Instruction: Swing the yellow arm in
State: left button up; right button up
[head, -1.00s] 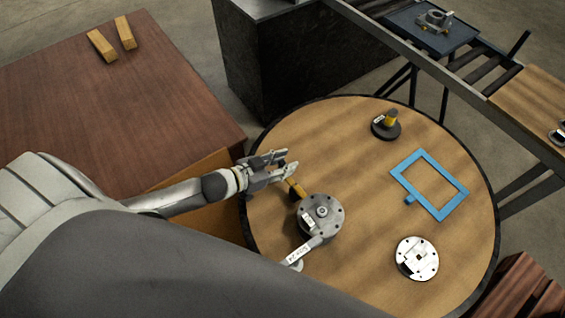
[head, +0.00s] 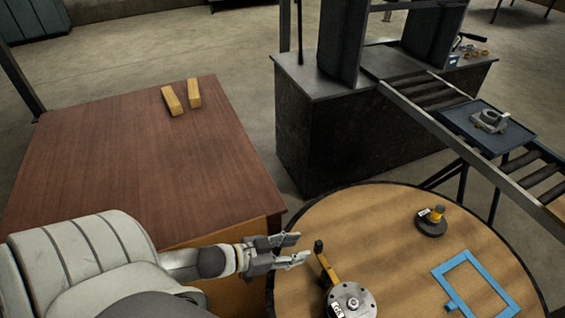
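The yellow arm (head: 327,269) sticks out from a round grey metal unit (head: 352,302) on the round wooden table. It points up and left in the head view and ends in a dark knob (head: 319,246). My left gripper (head: 296,248) is just left of the knob, with its two fingers apart and nothing visible between them. A small gap shows between the fingertips and the knob. The lower part of the grey unit is cut off by the picture edge. My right gripper is not in view.
A brown table (head: 130,160) with two wooden blocks is at left. A roller conveyor (head: 440,105) with a dark tray (head: 480,128) runs behind at right.

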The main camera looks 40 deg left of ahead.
pick_arm(q)
jog(key=shift+v, duration=1.75)
